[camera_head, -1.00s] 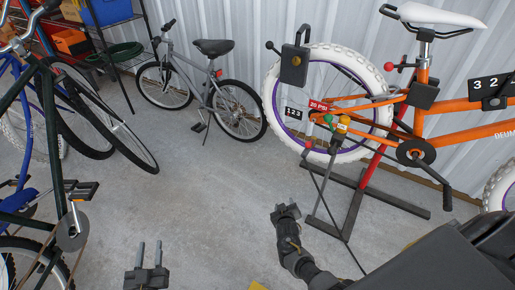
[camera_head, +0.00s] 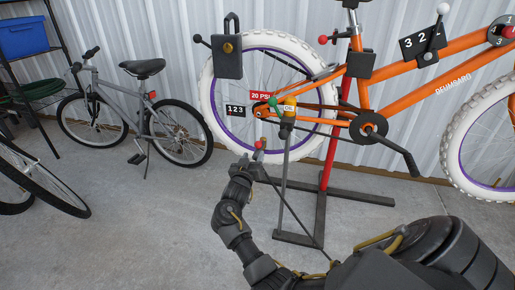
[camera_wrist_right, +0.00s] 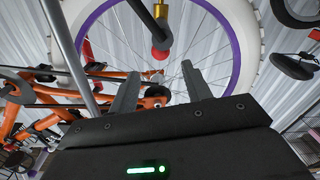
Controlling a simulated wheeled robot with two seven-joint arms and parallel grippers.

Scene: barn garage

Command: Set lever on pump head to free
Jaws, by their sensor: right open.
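The pump head (camera_head: 286,122), a small yellow-and-dark fitting, is beside the rear wheel of the orange bike, near the hub. A small green part and tags lie close to it. My right gripper (camera_head: 245,165) is below and left of it, apart from it; its fingers are hard to make out there. In the right wrist view my right gripper (camera_wrist_right: 160,92) is open and empty. A dark lever with a red ball end (camera_wrist_right: 160,53) and a gold piece appears beyond and between its fingers. The lever's set position cannot be told. My left gripper is out of view.
The orange bike (camera_head: 440,83) is held on a red-and-black stand (camera_head: 322,205). A dark box (camera_head: 228,62) with a lever hangs by the wheel's upper left. A grey bike (camera_head: 150,115) stands at left.

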